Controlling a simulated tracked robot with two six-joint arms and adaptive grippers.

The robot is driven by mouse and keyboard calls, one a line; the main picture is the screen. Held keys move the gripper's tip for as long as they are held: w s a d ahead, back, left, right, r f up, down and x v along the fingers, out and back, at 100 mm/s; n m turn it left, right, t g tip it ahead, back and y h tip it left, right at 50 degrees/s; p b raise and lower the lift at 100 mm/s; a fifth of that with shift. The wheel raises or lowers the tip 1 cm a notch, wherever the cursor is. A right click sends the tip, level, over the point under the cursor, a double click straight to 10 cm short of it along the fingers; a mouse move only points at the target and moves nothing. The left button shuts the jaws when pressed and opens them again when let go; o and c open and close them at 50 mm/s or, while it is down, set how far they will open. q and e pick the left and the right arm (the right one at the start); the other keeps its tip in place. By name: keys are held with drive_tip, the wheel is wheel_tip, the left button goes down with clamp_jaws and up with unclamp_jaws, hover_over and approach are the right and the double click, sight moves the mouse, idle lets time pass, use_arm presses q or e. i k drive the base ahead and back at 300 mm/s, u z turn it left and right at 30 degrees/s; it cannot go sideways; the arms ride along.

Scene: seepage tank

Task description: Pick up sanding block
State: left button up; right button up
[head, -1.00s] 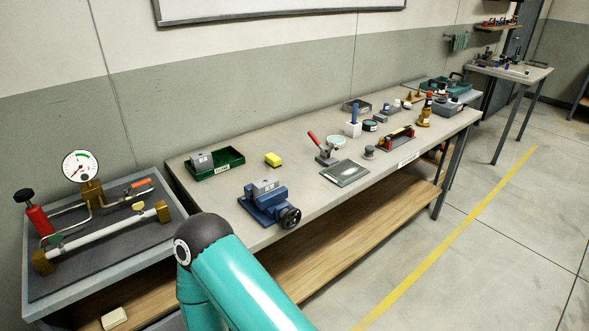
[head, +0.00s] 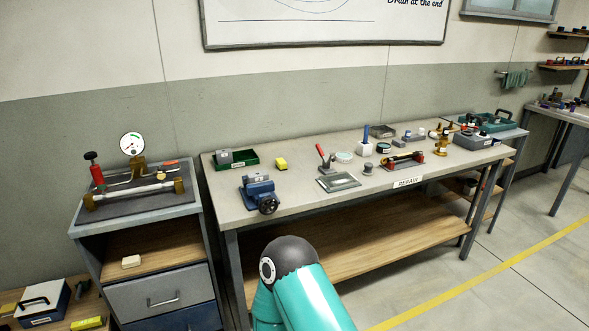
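I cannot tell for sure which object is the sanding block. A cream block (head: 131,261) lies on the open shelf of the cabinet at the left. Only a teal link of one of my arms shows at the bottom. Neither gripper is in view.
A blue vise (head: 257,192) stands at the bench's front left. A framed plate (head: 339,182), a red-handled tool (head: 322,156) and several small items fill the middle and right. The test rig (head: 130,190) tops the cabinet. Floor is clear at the lower right.

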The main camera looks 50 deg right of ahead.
sight(281, 164)
drive_tip(key=z, duration=0.05)
drive_tip(key=i, duration=0.1)
drive_tip(key=z, duration=1.9)
drive_tip(key=i, duration=0.9)
drive_tip(key=u, duration=0.15)
drive_tip(key=k, duration=0.9)
drive_tip(key=z, duration=0.15)
drive_tip(key=i, duration=0.9)
drive_tip(key=u, duration=0.05)
